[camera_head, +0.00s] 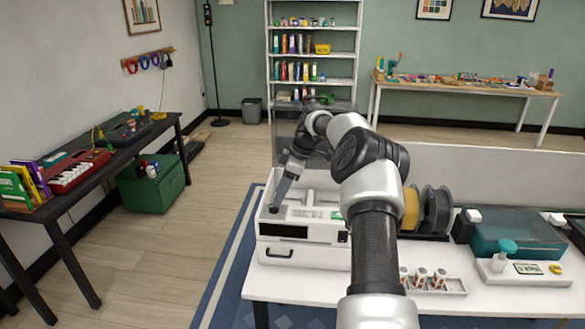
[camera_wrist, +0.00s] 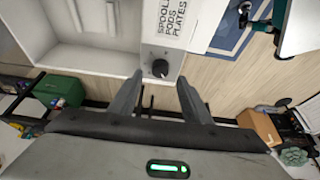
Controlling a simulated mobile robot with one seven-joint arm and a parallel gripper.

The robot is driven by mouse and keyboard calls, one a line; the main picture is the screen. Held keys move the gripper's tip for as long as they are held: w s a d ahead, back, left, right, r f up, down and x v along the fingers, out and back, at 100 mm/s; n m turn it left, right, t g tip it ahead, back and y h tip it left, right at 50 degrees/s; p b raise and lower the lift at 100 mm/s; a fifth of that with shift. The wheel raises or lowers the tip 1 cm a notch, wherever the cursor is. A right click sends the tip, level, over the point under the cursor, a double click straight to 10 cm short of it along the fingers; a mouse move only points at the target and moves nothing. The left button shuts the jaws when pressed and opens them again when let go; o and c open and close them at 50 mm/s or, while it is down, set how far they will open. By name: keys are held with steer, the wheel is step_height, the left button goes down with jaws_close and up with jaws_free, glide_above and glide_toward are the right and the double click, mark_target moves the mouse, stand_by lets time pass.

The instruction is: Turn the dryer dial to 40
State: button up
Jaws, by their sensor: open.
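The dryer is a white box-like machine (camera_head: 285,252) on the white table, with a dark front window and a handled drawer below. Its dial is a small dark round knob (camera_wrist: 160,68) on a grey square plate at the edge of a white panel in the wrist view. The dial's numbers are too small to read. My gripper (camera_wrist: 159,78) is open and empty. The dial shows between its fingertips in the picture, and I cannot tell whether they touch it. In the head view my gripper is over the dryer's left front top.
A printed label reading "SPOOLS PODS PLATES" (camera_wrist: 172,18) is beside the dial. Right of the dryer stand filament spools (camera_head: 432,210), a small tray of several little items (camera_head: 455,286) and a teal-lidded box (camera_head: 510,235).

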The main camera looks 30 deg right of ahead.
steer(key=v, duration=1.3)
steer(key=shift+p, duration=0.4)
steer(key=shift+d, duration=0.1)
steer(key=shift+r, duration=0.1)
